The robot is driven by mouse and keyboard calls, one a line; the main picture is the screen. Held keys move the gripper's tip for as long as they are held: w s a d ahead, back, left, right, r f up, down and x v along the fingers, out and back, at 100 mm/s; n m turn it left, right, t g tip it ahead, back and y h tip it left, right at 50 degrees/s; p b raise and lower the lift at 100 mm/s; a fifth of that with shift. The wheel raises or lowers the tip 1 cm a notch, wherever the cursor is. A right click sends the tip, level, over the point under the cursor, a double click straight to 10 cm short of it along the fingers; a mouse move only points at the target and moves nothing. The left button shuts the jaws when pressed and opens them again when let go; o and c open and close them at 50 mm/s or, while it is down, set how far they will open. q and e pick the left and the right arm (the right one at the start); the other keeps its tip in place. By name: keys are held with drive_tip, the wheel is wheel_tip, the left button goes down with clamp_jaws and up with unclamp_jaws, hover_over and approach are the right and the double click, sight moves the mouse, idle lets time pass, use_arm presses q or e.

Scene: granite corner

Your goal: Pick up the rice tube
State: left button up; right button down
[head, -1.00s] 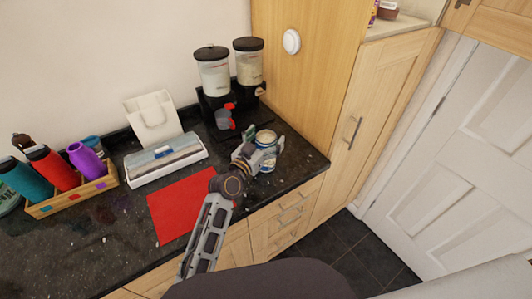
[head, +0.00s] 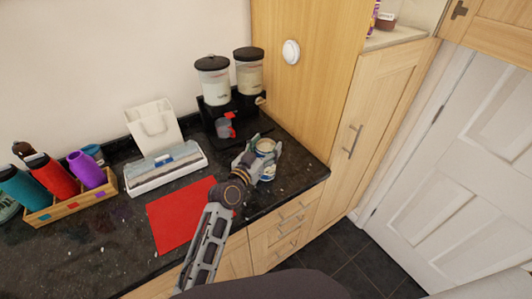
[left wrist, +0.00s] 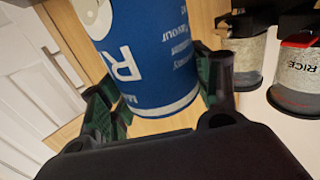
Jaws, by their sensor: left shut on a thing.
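A blue tube with a pale top (head: 265,146) is at the right end of the dark counter. It is large in the left wrist view (left wrist: 150,55), where its white lettering includes a big R; most of the other words are hard to read. My left gripper (head: 270,144) is shut on this tube, with fingers on either side of it. I cannot tell whether its base touches the counter. A clear dispenser labelled RICE (left wrist: 295,75) stands beyond it in the left wrist view. My right gripper is not in view.
A double dispenser (head: 214,82) with a red-handled cup (head: 225,128) stands behind the tube. A red mat (head: 180,215) lies left of my gripper. A white appliance (head: 165,168) and a wooden crate of bottles (head: 70,205) are farther left. A tall wooden cabinet (head: 300,95) borders the right side.

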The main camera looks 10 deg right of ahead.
use_arm(q)
drive_tip(key=shift+r, duration=0.2)
drive_tip(key=shift+r+p, duration=1.15)
wheel_tip(320, 180, up, 8)
drive_tip(key=p, duration=0.5)
drive_tip(key=shift+f+p, duration=0.25)
drive_tip(key=shift+p, duration=0.05)
drive_tip(key=shift+f, duration=0.1)
